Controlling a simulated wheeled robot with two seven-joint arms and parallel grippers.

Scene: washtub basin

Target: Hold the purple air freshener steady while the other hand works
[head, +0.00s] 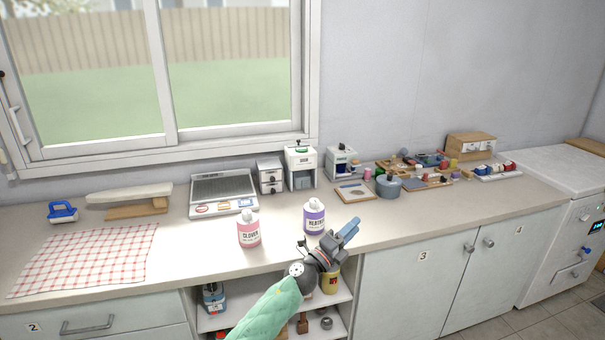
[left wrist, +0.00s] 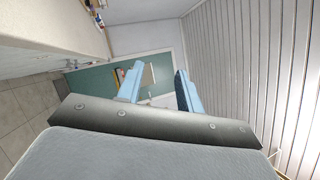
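The purple air freshener (head: 314,218), a bottle with a white label and white top, stands upright on the counter near its front edge. My left gripper (head: 349,232) is just in front and to the right of it, around the counter's front edge, with its blue fingers pointing up and to the right. In the left wrist view the two fingers (left wrist: 158,88) are spread apart with nothing between them. The bottle does not show in that view. My right gripper is in neither view.
A pink bottle (head: 249,232) stands left of the purple one. A checkered cloth (head: 85,260) lies at the left. A washboard tray (head: 223,192), a white dispenser (head: 300,168) and a grey-blue pot (head: 388,186) stand behind. The counter (head: 420,218) to the right is clear.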

